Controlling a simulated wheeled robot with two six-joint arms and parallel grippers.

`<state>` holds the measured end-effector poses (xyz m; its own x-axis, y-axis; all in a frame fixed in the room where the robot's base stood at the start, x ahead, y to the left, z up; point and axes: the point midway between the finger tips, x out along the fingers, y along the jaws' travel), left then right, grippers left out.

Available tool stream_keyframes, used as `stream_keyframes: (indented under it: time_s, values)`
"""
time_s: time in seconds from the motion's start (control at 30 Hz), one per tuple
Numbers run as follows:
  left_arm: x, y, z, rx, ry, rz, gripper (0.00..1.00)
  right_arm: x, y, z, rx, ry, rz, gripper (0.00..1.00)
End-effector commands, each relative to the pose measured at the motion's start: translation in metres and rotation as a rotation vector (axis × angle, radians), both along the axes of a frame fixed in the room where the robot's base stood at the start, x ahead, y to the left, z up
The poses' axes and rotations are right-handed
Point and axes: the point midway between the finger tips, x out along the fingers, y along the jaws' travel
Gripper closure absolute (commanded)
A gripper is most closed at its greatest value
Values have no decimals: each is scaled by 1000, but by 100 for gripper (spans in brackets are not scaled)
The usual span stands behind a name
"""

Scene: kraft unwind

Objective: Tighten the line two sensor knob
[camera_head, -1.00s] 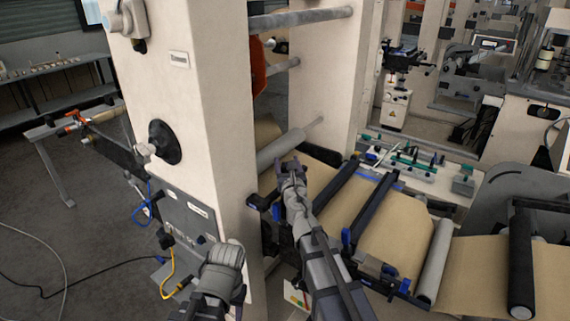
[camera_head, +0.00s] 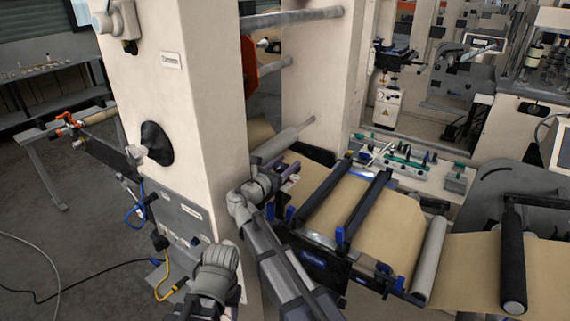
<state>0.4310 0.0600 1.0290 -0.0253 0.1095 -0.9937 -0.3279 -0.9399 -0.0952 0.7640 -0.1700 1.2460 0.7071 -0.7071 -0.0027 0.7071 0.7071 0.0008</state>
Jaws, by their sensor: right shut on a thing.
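My right gripper (camera_head: 287,174) reaches in beside the cream column, near the left end of the web table. It is shut on a small part, seemingly the sensor knob, which the fingers and wrist mostly hide. Small blue parts (camera_head: 271,211) show just below my right wrist, at the table's left edge. I cannot read a line two label. My left arm (camera_head: 218,268) shows at the bottom, in front of the column; its jaws are not in view.
The cream column (camera_head: 180,100) stands close on the left, with a black round knob (camera_head: 156,143) on its face. Brown kraft web (camera_head: 375,222) runs over the table under dark crossbars. A grey roller (camera_head: 430,262) is at its right. Blue and yellow cables hang lower left.

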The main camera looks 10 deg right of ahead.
Motion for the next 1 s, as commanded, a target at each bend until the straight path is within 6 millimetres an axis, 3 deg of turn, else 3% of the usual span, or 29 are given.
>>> stream_keyframes:
  time_s: [0.63, 0.67, 0.9, 1.0]
  values:
    - [0, 0, 1, 0, 0, 0, 50, 1, 0, 2, -8, -2, -41, 94]
    - [0, 0, 1, 0, 0, 0, 50, 1, 0, 2, -8, -2, -41, 37]
    - [0, 0, 0, 0, 0, 0, 50, 0, 0, 1, -5, -1, -42, 10]
    - [0, 0, 0, 0, 0, 0, 50, 0, 0, 1, -4, -1, -42, 8]
